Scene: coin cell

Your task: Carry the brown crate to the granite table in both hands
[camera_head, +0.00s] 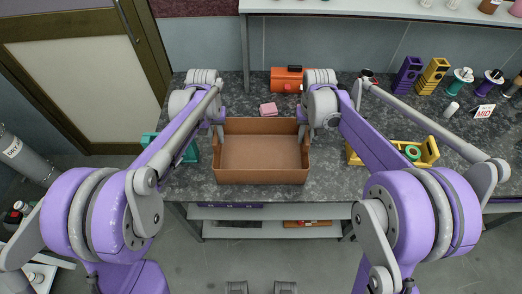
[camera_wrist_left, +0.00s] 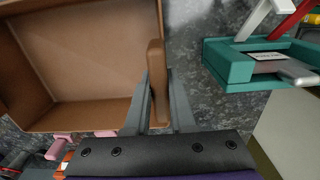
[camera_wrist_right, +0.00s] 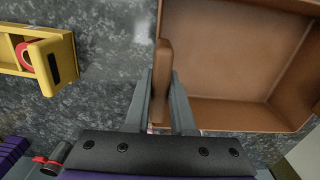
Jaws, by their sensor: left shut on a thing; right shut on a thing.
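The brown crate (camera_head: 262,178) is open-topped and looks empty. It is level over the front part of the granite table (camera_head: 340,180); I cannot tell whether its base touches the top. My left gripper (camera_head: 218,130) is shut on the crate's left side, at a raised brown handle seen in the left wrist view (camera_wrist_left: 157,85). My right gripper (camera_head: 303,130) is shut on the matching handle on the right side, seen in the right wrist view (camera_wrist_right: 163,85). The arms hide parts of the table beside the crate.
A pink block (camera_head: 268,109) and an orange device (camera_head: 287,78) lie behind the crate. A teal holder (camera_head: 190,152) stands close to its left, a yellow holder (camera_head: 428,150) to its right. Purple and yellow racks (camera_head: 432,76) stand back right.

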